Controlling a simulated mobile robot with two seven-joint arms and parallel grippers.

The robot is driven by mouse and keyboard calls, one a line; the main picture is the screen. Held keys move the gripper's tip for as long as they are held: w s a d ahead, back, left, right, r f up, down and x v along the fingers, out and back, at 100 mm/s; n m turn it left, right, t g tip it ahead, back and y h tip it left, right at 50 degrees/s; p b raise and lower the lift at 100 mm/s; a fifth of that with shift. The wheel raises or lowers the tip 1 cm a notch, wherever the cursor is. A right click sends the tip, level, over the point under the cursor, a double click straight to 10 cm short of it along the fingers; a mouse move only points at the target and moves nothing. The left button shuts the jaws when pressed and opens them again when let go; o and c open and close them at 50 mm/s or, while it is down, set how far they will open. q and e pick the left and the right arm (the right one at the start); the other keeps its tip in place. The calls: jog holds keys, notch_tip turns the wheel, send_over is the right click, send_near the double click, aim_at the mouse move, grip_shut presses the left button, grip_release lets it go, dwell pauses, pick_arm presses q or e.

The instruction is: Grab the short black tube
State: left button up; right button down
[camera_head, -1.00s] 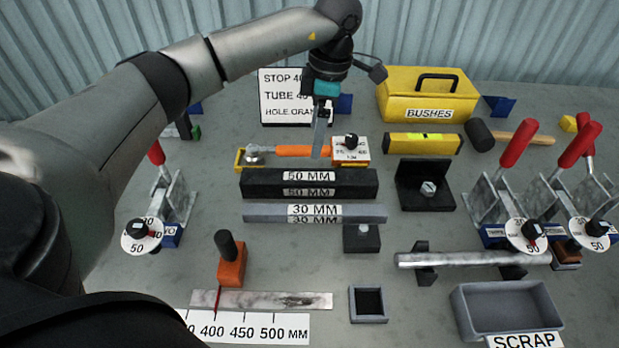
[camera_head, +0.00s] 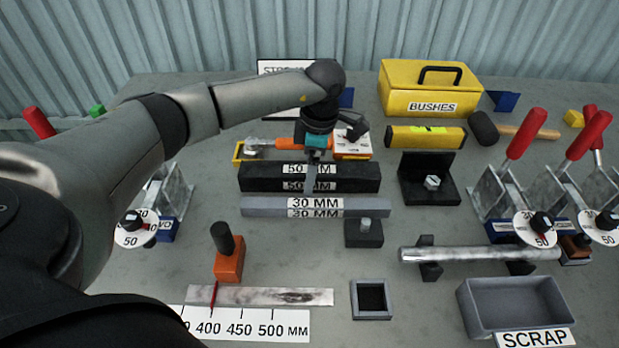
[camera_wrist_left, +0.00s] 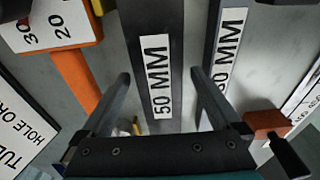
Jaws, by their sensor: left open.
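A short black bar with square sides, labelled 50 MM, (camera_head: 260,178) lies crosswise on the table and looks like the black tube. It also shows in the left wrist view (camera_wrist_left: 148,40). My left gripper (camera_head: 311,188) is over the middle of it, pointing down. In the wrist view its open fingers (camera_wrist_left: 163,82) appear on either side of the bar, with nothing held. I cannot tell how far above the bar the fingertips are. My right gripper is not in view.
A grey 30 MM bar (camera_head: 262,206) lies parallel, just nearer. A black angle block (camera_head: 430,183) stands right. Red-handled clamps (camera_head: 520,135) and a scrap tray (camera_head: 515,300) are farther right.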

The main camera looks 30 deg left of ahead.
pick_arm(q)
jog(key=shift+c, duration=0.2)
grip_shut()
dwell(0.6)
jog(key=shift+w+r, duration=0.1)
jog(key=shift+r, duration=0.05)
